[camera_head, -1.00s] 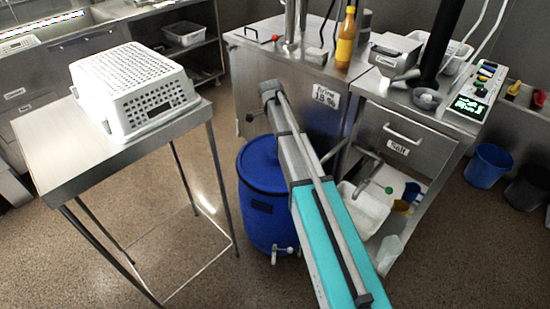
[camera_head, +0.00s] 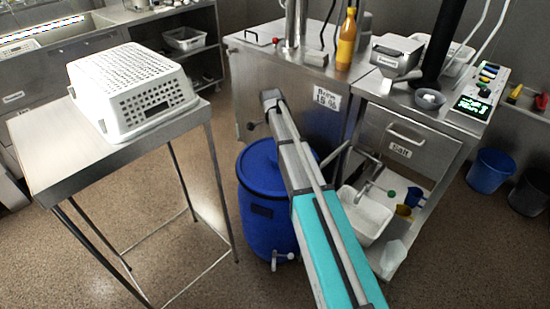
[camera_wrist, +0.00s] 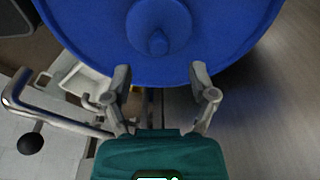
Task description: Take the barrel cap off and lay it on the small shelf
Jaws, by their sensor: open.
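The blue barrel (camera_head: 268,215) stands on the floor in the head view, partly behind my arm. Its blue cap (camera_head: 262,160) sits on top. In the wrist view the round cap (camera_wrist: 205,40) fills the top of the picture, with a raised knob (camera_wrist: 158,42) at its middle. My gripper (camera_wrist: 158,78) is open and empty, its two fingertips spread just below the knob in the picture. I cannot tell whether the fingers touch the cap. In the head view the gripper is hidden behind my arm. I cannot tell which surface is the small shelf.
A steel table (camera_head: 45,150) on the left carries an upturned white perforated basket (camera_head: 130,90). A steel cabinet (camera_head: 300,90) and a counter with a drawer (camera_head: 390,140) stand behind and right of the barrel. A white bin (camera_head: 366,214) sits low there. Floor between table and barrel is clear.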

